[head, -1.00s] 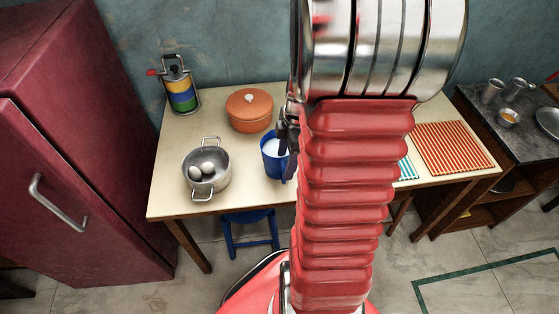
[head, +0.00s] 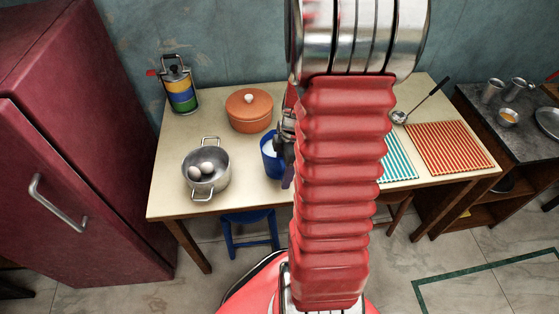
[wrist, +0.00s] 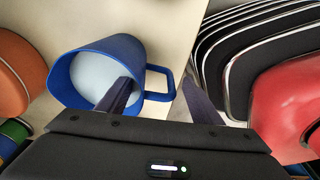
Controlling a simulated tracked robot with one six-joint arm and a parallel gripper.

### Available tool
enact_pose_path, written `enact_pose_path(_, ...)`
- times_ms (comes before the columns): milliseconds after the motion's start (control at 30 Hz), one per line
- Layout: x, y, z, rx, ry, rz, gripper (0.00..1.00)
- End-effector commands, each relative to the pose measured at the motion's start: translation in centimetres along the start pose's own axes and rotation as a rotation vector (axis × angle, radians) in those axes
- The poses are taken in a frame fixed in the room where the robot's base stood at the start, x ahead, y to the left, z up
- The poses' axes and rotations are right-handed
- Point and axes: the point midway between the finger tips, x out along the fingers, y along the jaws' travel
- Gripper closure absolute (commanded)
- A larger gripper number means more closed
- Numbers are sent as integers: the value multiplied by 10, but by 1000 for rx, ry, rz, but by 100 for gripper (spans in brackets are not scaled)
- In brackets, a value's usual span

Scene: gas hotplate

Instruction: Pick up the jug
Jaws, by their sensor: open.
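The blue jug (head: 268,160) stands upright on the table, with something white inside it. In the wrist view I look down at the jug (wrist: 62,80), and its handle (wrist: 169,82) points to the right. My gripper (wrist: 157,85) is open, with one finger overlapping the jug's opening and the other to the right of the handle. The handle lies between the two fingers in the picture. I cannot tell whether the left finger is inside the jug or above it. In the head view my gripper (head: 285,152) is at the jug's right side and hides part of it.
A grey pot (head: 207,180) with eggs stands left of the jug, and an orange lidded pot (head: 249,112) behind it. A striped canister (head: 180,92) is at the back left. A ladle (head: 420,102), a teal striped mat (head: 398,160) and an orange striped mat (head: 450,148) lie at right.

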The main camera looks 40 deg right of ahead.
Motion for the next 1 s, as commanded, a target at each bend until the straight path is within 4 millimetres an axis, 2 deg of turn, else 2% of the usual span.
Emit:
enact_pose_path(67, 0, 0, 0, 0, 0, 0, 42)
enact_pose_path(867, 0, -1, -1, -1, 1, -3, 98)
enact_pose_path(1000, 1, -1, -1, -2, 1, -4, 100)
